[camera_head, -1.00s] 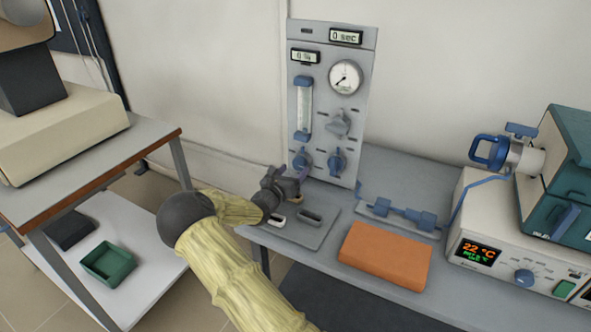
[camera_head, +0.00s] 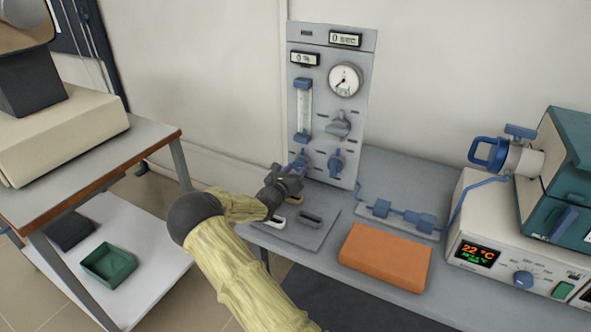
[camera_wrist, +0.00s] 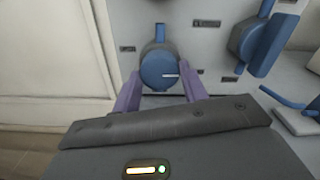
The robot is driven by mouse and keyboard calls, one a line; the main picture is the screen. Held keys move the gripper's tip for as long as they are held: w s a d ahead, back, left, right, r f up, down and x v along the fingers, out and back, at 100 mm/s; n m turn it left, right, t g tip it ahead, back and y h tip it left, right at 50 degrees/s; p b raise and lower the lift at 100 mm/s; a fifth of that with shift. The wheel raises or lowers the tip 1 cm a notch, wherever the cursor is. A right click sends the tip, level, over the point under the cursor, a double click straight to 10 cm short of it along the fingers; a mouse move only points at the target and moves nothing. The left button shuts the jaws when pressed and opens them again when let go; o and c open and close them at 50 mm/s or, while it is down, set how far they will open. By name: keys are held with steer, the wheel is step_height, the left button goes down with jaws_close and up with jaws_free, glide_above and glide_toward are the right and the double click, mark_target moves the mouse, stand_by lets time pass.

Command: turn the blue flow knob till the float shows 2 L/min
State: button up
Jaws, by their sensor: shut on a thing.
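The blue flow knob (camera_head: 301,160) is at the lower left of the grey gas panel (camera_head: 362,120), under the clear flow tube (camera_head: 304,110). In the wrist view the knob (camera_wrist: 157,66) has a white pointer line to the right. My gripper (camera_head: 294,172) is at this knob, with its purple fingers (camera_wrist: 160,80) on either side of it, shut on it. The float inside the tube is too small to read.
A dial gauge (camera_head: 345,79) is higher up. An orange block (camera_head: 385,255) lies on the bench. The furnace (camera_head: 565,180) stands at the right.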

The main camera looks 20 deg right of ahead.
steer(key=n+p, duration=0.2)
steer(key=p, duration=0.1)
steer(key=shift+a+r, duration=0.1)
steer(key=shift+r, duration=0.2)
steer(key=shift+f+n+p, duration=0.25)
steer(key=shift+n+p, duration=0.25)
steer(key=shift+n, duration=0.4)
steer(key=o, duration=1)
steer(key=shift+s, duration=0.1)
steer(key=v, duration=1.7)
steer(key=shift+s+a+f, duration=0.1)
steer(key=shift+a, duration=0.05)
